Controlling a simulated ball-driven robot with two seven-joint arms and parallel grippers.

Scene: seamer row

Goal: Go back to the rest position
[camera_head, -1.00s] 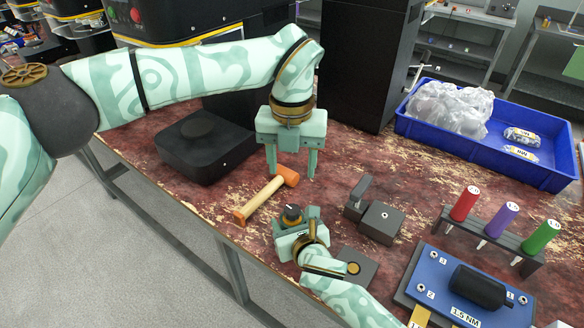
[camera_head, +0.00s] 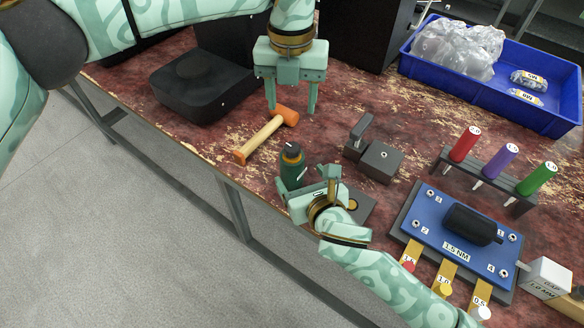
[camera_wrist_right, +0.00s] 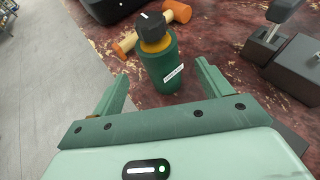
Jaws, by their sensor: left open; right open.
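My left gripper (camera_head: 292,110) is open and points down, with its fingertips just behind and beside the orange head of a hammer (camera_head: 263,137). My right gripper (camera_head: 308,182) is open near the table's front edge, close to a green bottle (camera_head: 291,168) with a black cap. In the right wrist view the upright bottle (camera_wrist_right: 160,70) stands just beyond and between the open fingertips (camera_wrist_right: 162,75). A gap shows on both sides of it. The gripper hides part of the bottle's base in the head view.
A black box-like device (camera_head: 203,85) stands at left. A grey block with a lever (camera_head: 375,160) is right of the bottle. A rack of coloured handles (camera_head: 492,182), a blue plate fixture (camera_head: 430,215) and a blue bin (camera_head: 480,93) fill the right side.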

